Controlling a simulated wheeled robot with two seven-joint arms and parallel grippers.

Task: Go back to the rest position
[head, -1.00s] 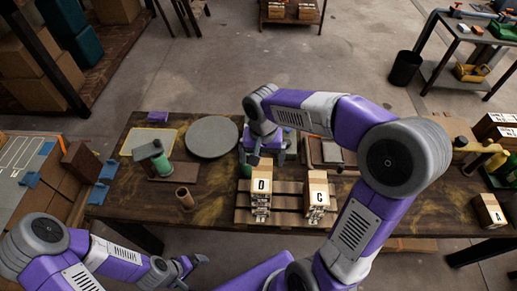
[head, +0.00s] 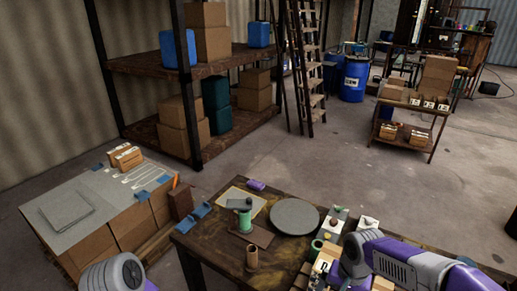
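My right arm (head: 395,261) comes in at the lower right and bends down over the wooden table (head: 205,239). Only a little of its end shows at the bottom edge, among the boxes. I cannot make out its fingers. Of my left arm (head: 115,274), only a grey joint and a bit of purple show at the lower left. The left gripper is outside the picture. A lettered box (head: 326,262) stands beside the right arm's end.
A round grey disc (head: 294,216), a green spool (head: 245,220) and a brown cup (head: 252,258) are on the table. A carton stack (head: 125,228) stands at left. Shelving (head: 192,70), a ladder (head: 305,70) and a blue barrel (head: 354,80) are behind. Open floor lies between.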

